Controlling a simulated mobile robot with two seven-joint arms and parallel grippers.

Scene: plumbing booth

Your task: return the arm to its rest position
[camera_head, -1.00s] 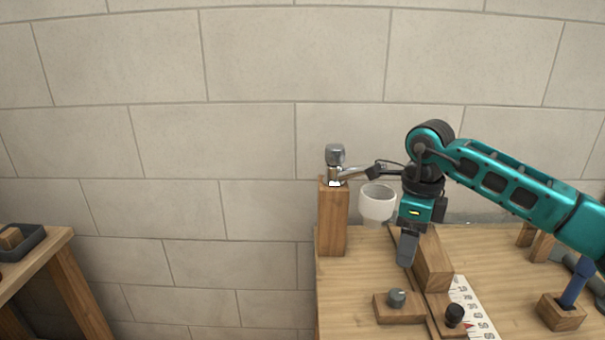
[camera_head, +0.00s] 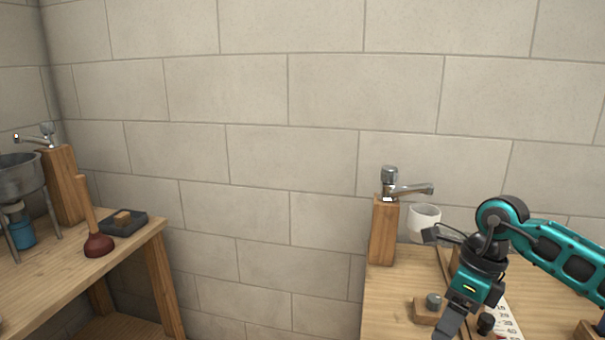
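My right arm comes in from the right in teal and black. Its gripper (camera_head: 447,322) points down over the right workbench, in front of the chrome faucet (camera_head: 404,187) on its wooden post (camera_head: 383,231), and apart from it. Its fingers are small and seen from the side, so I cannot tell whether they are open or shut. My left gripper is not in view.
The right workbench (camera_head: 383,301) carries a white cup (camera_head: 424,219), a block with a grey knob (camera_head: 431,303) and a printed scale (camera_head: 508,325). The left workbench (camera_head: 60,279) holds a plunger (camera_head: 97,243), a dark tray (camera_head: 138,226) and a metal basin (camera_head: 18,178). A gap separates the benches.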

